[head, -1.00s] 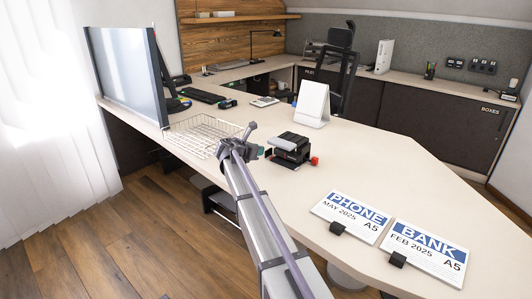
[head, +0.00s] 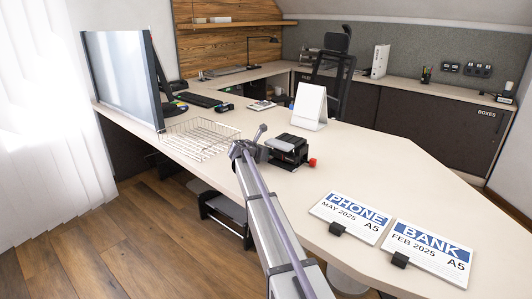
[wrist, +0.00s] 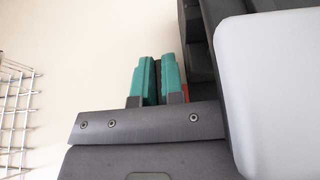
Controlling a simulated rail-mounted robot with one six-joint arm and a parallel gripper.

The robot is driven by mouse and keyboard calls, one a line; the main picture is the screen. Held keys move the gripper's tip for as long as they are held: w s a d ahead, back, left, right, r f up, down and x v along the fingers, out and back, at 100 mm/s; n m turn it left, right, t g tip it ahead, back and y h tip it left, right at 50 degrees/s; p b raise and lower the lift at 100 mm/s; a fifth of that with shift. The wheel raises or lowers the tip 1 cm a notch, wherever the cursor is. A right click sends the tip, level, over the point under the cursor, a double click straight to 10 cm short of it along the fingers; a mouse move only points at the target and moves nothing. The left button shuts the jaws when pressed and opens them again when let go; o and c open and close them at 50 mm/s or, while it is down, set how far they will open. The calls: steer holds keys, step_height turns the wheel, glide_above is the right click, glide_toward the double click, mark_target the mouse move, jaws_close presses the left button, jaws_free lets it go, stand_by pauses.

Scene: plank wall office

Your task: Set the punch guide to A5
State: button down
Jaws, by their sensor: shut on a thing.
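The black and grey hole punch (head: 287,147) stands on the desk, with a red knob (head: 312,162) at its right. My gripper (head: 265,153) is at the punch's left side in the head view, where its fingertips are hard to make out. In the wrist view the green finger pads (wrist: 159,80) are close together with a narrow dark piece between them, which looks like the punch guide (wrist: 158,72). The dark punch body (wrist: 197,50) is just to their right. The guide's size marks cannot be read. Two paper stacks marked A5, PHONE (head: 350,216) and BANK (head: 428,250), lie at the front right.
A wire tray (head: 200,137) lies left of my gripper, near the monitor (head: 118,80). A white desk calendar (head: 311,106) stands behind the punch. The desk (head: 375,155) to the right of the punch is clear.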

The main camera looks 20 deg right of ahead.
steer(key=shift+w+a, duration=0.3)
steer(key=shift+w, duration=0.25)
steer(key=shift+w+a, duration=0.3)
steer(key=shift+w, duration=0.25)
steer(key=c, duration=1.5)
jaws_free()
steer(key=p+v, duration=0.4)
steer(key=v, duration=0.6)
steer(key=shift+s+a+r, duration=0.15)
steer(key=shift+r, duration=0.15)
steer(key=shift+a+f, duration=0.1)
steer(key=shift+a, duration=0.05)
